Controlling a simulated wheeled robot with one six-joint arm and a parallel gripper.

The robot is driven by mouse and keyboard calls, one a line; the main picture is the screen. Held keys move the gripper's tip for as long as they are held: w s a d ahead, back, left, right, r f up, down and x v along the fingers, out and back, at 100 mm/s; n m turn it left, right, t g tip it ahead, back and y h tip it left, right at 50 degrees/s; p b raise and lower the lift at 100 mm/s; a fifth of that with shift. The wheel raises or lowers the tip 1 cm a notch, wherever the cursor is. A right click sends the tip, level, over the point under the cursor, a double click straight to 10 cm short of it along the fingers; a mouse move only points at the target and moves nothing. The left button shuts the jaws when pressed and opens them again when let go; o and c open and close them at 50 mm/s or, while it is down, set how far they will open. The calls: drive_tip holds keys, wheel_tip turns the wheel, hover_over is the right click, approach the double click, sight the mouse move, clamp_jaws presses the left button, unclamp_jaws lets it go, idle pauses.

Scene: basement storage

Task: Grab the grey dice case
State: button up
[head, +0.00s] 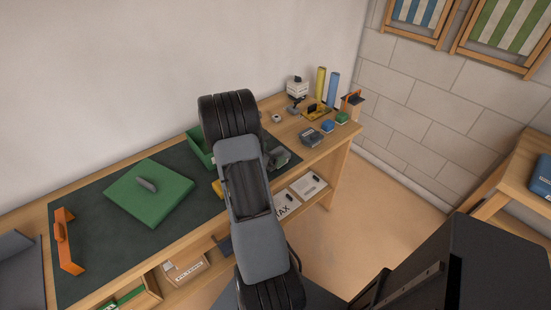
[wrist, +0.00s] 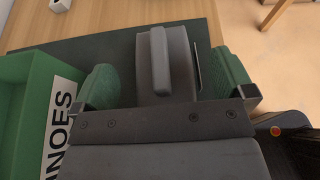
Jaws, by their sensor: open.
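The grey dice case (wrist: 181,72) lies on the dark green mat in the wrist view, with a lighter grey raised bar (wrist: 159,62) along its top. My gripper (wrist: 165,72) is open, with one green-padded finger on each side of the case. A gap shows between the left finger and the case.
A green box (wrist: 27,105) with a partly visible "NOES" label stands left of my gripper. The mat's right edge is near the case.

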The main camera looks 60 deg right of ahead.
drive_tip(key=shift+c, duration=0.2)
drive_tip(key=c, duration=1)
drive_tip(key=shift+c, duration=0.2)
